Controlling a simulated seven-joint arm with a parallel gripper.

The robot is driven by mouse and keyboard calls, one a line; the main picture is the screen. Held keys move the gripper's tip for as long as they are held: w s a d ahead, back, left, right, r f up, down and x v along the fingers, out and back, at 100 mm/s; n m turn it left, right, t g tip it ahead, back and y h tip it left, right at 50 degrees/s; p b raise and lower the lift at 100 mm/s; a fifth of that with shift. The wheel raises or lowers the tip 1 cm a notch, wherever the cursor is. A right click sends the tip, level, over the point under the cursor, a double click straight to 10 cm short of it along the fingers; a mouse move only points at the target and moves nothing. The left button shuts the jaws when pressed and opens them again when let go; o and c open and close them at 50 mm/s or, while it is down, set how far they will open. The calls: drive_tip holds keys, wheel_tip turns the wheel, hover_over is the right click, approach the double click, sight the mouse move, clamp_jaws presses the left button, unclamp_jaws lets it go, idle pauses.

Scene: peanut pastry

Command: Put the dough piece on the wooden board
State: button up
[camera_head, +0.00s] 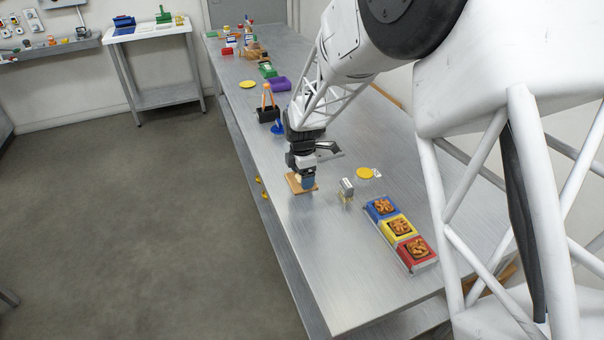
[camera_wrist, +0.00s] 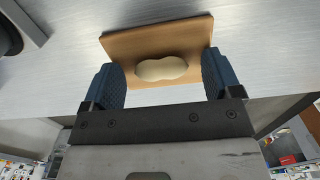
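The pale, peanut-shaped dough piece (camera_wrist: 161,69) shows in the wrist view against the wooden board (camera_wrist: 130,42), and looks to lie on it. The flat, square board also shows in the head view (camera_head: 293,185), near the left edge of the steel table. My gripper (camera_head: 307,186) is right over the board, pointing down. In the wrist view its two blue fingers (camera_wrist: 163,80) are apart, with a visible gap on each side of the dough piece. The dough piece is hidden behind my gripper in the head view.
A small metal object on a stand (camera_head: 346,188) is right of the board. A black holder (camera_head: 268,112) stands farther up. The table's near end is clear.

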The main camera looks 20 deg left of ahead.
drive_tip(key=shift+r, duration=0.1)
wheel_tip(320, 180, up, 12)
idle(1.0)
drive_tip(key=shift+d+r, duration=0.1)
idle(0.7)
drive_tip(key=s+d+r+m, duration=0.3)
drive_tip(key=d+r+m, duration=0.1)
drive_tip(key=d, duration=0.6)
drive_tip(key=s+d+r+m+t, duration=0.1)
drive_tip(key=s+d+r+m, duration=0.35)
drive_tip(key=d, duration=0.65)
drive_tip(key=s+d+r+m, duration=0.3)
drive_tip(key=d+r+m, duration=0.2)
drive_tip(key=d, duration=0.5)
drive_tip(key=s+d+m, duration=0.7)
drive_tip(key=s+d, duration=0.2)
drive_tip(key=s, duration=0.2)
drive_tip(key=s+d+f+m+t, duration=0.1)
drive_tip(key=s+d+m, duration=0.5)
drive_tip(key=s+d, duration=0.3)
drive_tip(key=s, duration=0.3)
drive_tip(key=shift+s+d+f+m+t, duration=0.15)
drive_tip(key=shift+d+f+m+t, duration=0.1)
drive_tip(key=shift+m+t, duration=0.1)
